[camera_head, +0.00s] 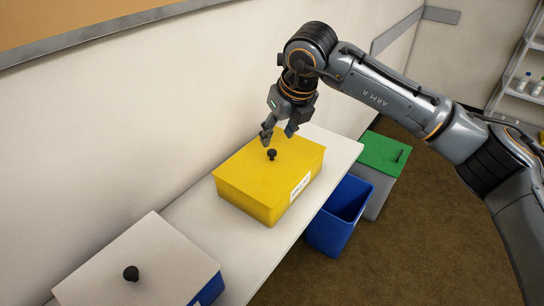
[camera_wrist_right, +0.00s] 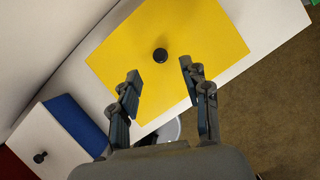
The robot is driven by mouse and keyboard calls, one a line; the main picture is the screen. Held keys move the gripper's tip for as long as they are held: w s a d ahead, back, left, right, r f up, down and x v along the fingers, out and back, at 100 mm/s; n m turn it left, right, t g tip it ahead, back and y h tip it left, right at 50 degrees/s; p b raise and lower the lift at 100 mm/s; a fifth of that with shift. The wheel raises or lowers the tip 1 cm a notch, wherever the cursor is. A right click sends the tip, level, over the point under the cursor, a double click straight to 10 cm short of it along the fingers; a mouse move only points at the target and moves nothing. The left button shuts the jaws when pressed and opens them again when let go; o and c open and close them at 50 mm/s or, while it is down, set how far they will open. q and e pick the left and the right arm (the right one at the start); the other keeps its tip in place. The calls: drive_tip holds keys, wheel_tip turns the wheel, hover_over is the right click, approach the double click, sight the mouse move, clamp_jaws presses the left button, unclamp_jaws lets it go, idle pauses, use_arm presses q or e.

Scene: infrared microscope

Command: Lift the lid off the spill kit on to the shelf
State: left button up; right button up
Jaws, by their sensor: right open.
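The spill kit (camera_head: 262,206) is a yellow box on a white shelf (camera_head: 230,245) along the wall. Its yellow lid (camera_head: 290,155) is on it, with a black knob (camera_head: 272,155) in the middle. The lid and knob also show in the right wrist view (camera_wrist_right: 160,55). My right gripper (camera_head: 278,138) is open and empty, above the lid close to the knob. In the right wrist view the knob lies beyond the fingertips (camera_wrist_right: 160,76), roughly between their lines. My left gripper is not in view.
A blue box with a white lid (camera_head: 150,265) and black knob stands at the shelf's near end. Bare shelf lies between the boxes. A blue bin (camera_head: 335,225) and a grey bin with a green lid (camera_head: 383,155) stand on the floor beside the shelf.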

sight(272, 151)
drive_tip(key=shift+w+a+f, duration=0.15)
drive_tip(key=shift+a+f, duration=0.05)
drive_tip(key=shift+f, duration=0.4)
drive_tip(key=p+x, duration=0.2)
drive_tip(key=x, duration=0.2)
drive_tip(key=shift+f, duration=0.15)
drive_tip(key=shift+w+f, duration=0.2)
drive_tip(key=shift+f, duration=0.3)
clamp_jaws()
